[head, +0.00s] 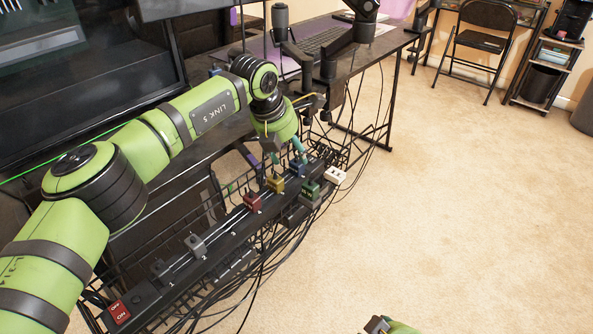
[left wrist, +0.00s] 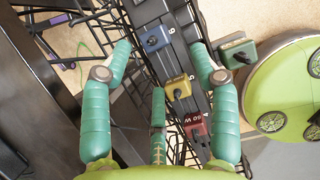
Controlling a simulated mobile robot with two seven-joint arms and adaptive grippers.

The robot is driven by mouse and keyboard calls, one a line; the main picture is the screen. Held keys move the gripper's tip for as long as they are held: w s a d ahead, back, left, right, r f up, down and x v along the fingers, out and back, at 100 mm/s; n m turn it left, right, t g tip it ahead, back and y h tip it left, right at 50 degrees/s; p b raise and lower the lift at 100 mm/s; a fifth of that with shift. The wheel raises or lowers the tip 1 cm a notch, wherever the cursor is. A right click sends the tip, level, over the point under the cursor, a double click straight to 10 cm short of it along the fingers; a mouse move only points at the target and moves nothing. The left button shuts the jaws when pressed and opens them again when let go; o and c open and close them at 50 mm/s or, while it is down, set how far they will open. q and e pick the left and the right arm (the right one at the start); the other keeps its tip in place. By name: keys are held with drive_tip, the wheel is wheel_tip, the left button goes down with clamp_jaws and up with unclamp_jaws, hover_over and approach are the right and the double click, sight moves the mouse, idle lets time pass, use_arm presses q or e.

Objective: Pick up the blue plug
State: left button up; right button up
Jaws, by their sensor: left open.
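The blue plug (head: 297,168) sits upright in the black power strip, near its far end, beyond the yellow plug (head: 277,183). In the left wrist view the blue plug (left wrist: 155,38) lies ahead, between the tips of the outer fingers. My left gripper (head: 283,158) is open and empty above the strip, close to the blue and yellow plugs. In the left wrist view its teal fingers (left wrist: 161,48) are spread on both sides of the strip. Contact with the plug cannot be told. A small green and dark part of my right arm (head: 385,325) shows at the bottom edge.
The power strip (head: 219,240) rests on a wire cable tray under the desk. A red plug (head: 252,201), a green plug (head: 310,190) and a white plug (head: 336,175) are close by. Black cables hang below. Monitors stand at the left. Open carpet is at the right.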

sight(294, 164)
use_arm(q)
drive_tip(key=shift+w+d+f, duration=0.1)
drive_tip(key=shift+w+f, duration=0.1)
drive_tip(key=shift+f, duration=0.35)
drive_tip(key=b+x, duration=0.1)
drive_tip(key=x, duration=0.3)
drive_tip(key=shift+w+f, duration=0.2)
drive_tip(key=shift+f, duration=0.25)
use_arm(e)
drive_tip(key=w+a+r+t+y, duration=0.1)
drive_tip(key=w+a+r+t, duration=0.2)
drive_tip(key=w+r+t, duration=0.2)
drive_tip(key=shift+w+a+r+n+t+y, duration=0.35)
drive_tip(key=shift+w+r, duration=0.45)
drive_tip(key=shift+w, duration=0.35)
use_arm(q)
drive_tip(key=shift+c, duration=0.4)
drive_tip(key=c, duration=1.1)
